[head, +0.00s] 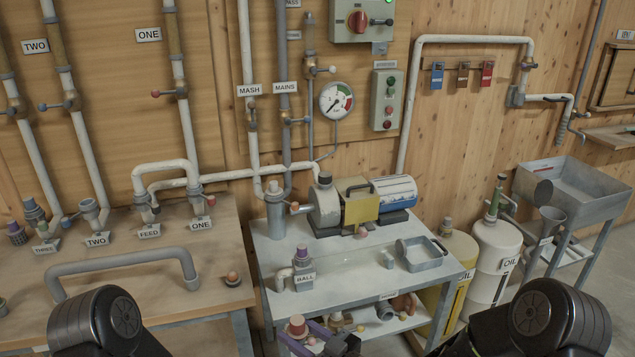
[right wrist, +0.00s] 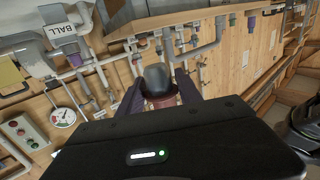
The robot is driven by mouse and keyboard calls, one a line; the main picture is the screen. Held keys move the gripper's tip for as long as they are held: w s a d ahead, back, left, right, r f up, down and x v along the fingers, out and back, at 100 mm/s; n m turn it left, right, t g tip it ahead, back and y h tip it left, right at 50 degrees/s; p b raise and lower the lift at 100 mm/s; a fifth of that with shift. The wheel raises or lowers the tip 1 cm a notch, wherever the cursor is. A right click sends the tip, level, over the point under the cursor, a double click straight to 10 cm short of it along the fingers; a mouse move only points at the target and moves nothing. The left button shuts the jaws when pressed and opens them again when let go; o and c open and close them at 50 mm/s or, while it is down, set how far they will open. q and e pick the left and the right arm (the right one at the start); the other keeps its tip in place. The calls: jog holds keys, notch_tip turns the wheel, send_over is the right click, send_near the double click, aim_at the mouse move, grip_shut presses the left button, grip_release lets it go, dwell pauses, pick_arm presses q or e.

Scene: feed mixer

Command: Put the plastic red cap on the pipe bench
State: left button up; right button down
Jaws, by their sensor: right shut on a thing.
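My right gripper (head: 308,338), with purple fingers, is low in the middle of the head view, in front of the grey metal table. It is shut on the red cap (head: 297,328), which stands up between the fingers. In the right wrist view the cap (right wrist: 163,101) sits between the two fingers, with a dark rounded part above its red body. The wooden pipe bench (head: 215,240) is at the left of the head view, with pipe stubs tagged THREE, TWO, FEED and ONE. My left gripper is out of view.
Clear wood shows at the bench's right side.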

jog(key=w+d+r+m+t+h, duration=0.1)
jog(key=w+d+m+t+h, duration=0.1)
jog(key=d, duration=0.6)
jog(key=w+d+r+m+t+h, duration=0.2)
jog(key=d+m+h, duration=0.3)
jog(key=d+h, duration=0.2)
jog(key=w+d+r+m+t+h, duration=0.2)
jog(key=d+h, duration=0.3)
jog(key=d, duration=0.4)
jog(key=shift+w+d+r+m, duration=0.2)
jog(key=shift+w+d+m, duration=0.1)
jog(key=shift+m, duration=0.4)
jog(key=s, duration=0.1)
jog(key=s+r, duration=0.2)
jog(key=s, duration=0.1)
jog(key=shift+a, duration=0.1)
